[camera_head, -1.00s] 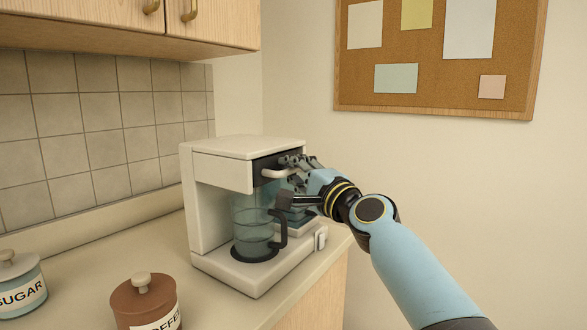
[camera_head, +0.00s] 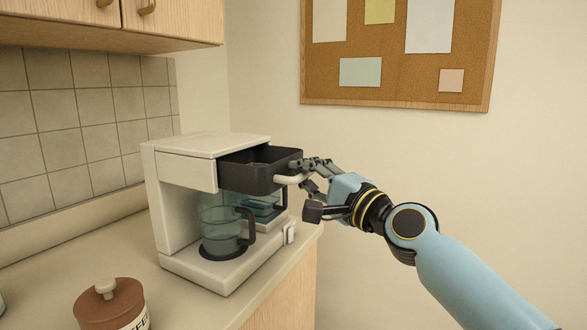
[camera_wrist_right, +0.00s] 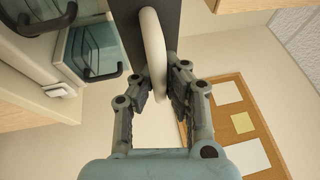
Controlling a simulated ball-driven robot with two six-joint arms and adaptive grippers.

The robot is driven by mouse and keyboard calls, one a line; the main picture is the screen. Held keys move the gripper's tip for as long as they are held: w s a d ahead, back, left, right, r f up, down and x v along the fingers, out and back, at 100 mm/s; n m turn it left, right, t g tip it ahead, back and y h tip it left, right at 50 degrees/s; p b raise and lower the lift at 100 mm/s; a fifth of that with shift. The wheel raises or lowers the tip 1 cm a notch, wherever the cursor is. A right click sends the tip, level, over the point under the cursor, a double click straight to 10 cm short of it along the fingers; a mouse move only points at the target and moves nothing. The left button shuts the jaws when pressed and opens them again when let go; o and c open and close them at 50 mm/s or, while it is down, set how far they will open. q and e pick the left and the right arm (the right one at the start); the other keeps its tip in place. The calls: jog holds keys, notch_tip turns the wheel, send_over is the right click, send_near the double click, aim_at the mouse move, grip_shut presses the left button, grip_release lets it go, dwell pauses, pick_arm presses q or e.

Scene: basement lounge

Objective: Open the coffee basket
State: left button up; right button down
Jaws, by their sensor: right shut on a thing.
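The coffee machine (camera_head: 180,170) is a cream box on the counter. Its black coffee basket (camera_head: 262,171) sticks out of the upper front, open at the top, and looks empty inside as far as I can see. The basket has a pale curved handle (camera_head: 291,179). My right gripper (camera_head: 311,177) is shut on this handle. In the right wrist view the handle (camera_wrist_right: 153,50) passes between the two fingers, with the dark basket front (camera_wrist_right: 180,22) behind it. My left gripper is not in view.
A glass carafe (camera_head: 222,232) with a black handle stands under the basket on the machine's base. A brown coffee canister (camera_head: 108,303) stands at the front left of the counter (camera_head: 215,305). A cork board (camera_head: 400,80) hangs on the wall.

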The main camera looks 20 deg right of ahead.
jog(key=shift+r, duration=0.1)
jog(key=c, duration=1.6)
grip_release()
jog(key=shift+s, duration=0.1)
jog(key=v, duration=0.7)
jog(key=shift+s, duration=0.15)
